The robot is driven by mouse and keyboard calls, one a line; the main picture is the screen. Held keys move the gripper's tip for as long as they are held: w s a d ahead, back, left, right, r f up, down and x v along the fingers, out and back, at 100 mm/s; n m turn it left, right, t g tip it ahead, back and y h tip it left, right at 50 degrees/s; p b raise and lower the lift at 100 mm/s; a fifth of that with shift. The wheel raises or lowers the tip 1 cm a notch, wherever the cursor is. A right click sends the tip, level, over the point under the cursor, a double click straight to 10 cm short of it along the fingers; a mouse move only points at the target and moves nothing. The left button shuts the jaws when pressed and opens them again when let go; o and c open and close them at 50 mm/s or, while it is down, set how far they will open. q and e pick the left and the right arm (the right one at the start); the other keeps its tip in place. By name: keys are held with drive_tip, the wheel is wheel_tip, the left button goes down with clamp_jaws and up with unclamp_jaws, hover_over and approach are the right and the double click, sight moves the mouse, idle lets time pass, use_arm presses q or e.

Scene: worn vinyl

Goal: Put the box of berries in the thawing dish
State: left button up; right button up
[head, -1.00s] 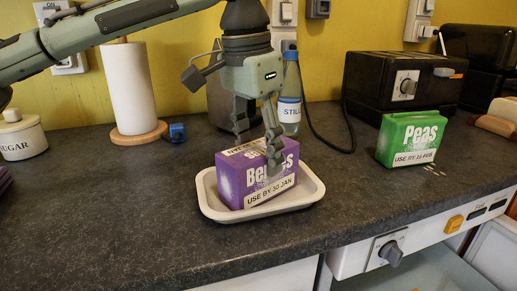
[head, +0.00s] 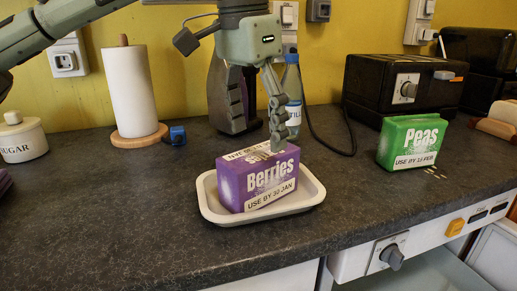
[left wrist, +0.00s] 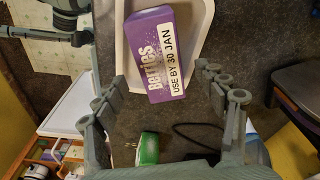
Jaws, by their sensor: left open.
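The purple berries box (head: 258,181) stands in the white thawing dish (head: 308,199) on the dark worktop. Its label reads "Berries, use by 30 Jan". My left gripper (head: 257,125) is open above the box, its fingers spread and holding nothing. In the left wrist view the berries box (left wrist: 156,52) rests in the dish (left wrist: 201,41), beyond the open fingertips of the left gripper (left wrist: 165,85). The far side of the dish is hidden behind the box. My right gripper is not in the head view.
A green peas box (head: 410,143) stands to the right, in front of a black toaster (head: 375,85). A water bottle (head: 292,95), a paper roll (head: 130,88) and a sugar jar (head: 21,138) stand towards the back. The worktop at front left is clear.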

use_arm(q)
wheel_tip(320, 180, up, 7)
drive_tip(key=shift+s+a, duration=0.3)
drive_tip(key=shift+s, duration=0.05)
